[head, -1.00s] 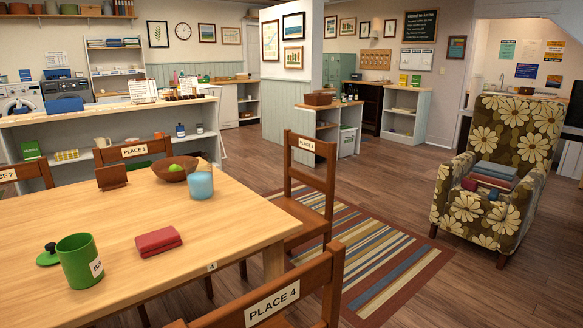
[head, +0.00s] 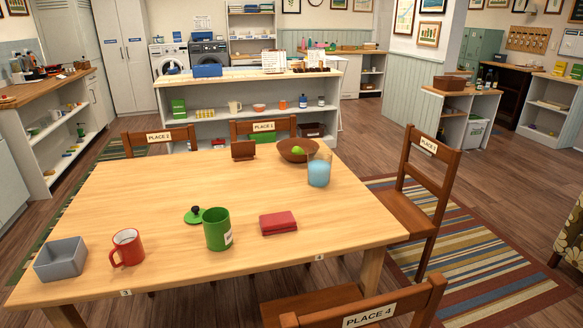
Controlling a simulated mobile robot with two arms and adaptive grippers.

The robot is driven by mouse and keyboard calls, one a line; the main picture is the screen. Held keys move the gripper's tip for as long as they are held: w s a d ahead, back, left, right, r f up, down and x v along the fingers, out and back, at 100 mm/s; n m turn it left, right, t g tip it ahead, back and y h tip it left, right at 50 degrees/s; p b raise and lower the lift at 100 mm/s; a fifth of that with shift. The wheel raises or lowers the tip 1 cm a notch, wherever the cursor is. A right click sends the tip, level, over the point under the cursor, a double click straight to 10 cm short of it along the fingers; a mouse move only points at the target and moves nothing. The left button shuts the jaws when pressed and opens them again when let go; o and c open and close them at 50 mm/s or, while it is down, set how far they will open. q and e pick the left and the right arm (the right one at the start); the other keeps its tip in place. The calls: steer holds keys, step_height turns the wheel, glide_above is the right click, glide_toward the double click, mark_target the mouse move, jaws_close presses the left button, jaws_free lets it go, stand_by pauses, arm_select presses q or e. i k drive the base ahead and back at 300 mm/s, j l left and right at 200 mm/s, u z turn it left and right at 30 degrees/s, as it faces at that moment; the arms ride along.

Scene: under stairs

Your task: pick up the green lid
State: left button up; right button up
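The green lid (head: 194,215) lies on the wooden table (head: 130,215). It is a small flat green disc with a dark knob. The green canister (head: 217,229), with a white label, stands upright just to the right of the lid and in front of it. From here I cannot tell whether the two touch. Neither of my grippers is in view.
A red mug (head: 127,247) and a grey box (head: 61,259) stand left of the canister. A red case (head: 278,223) lies to its right. A blue glass (head: 319,172) and a wooden bowl (head: 297,150) stand farther back. Chairs surround the table, including a near one (head: 370,310).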

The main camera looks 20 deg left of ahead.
mark_target(193, 216)
steer(key=u, duration=1.35)
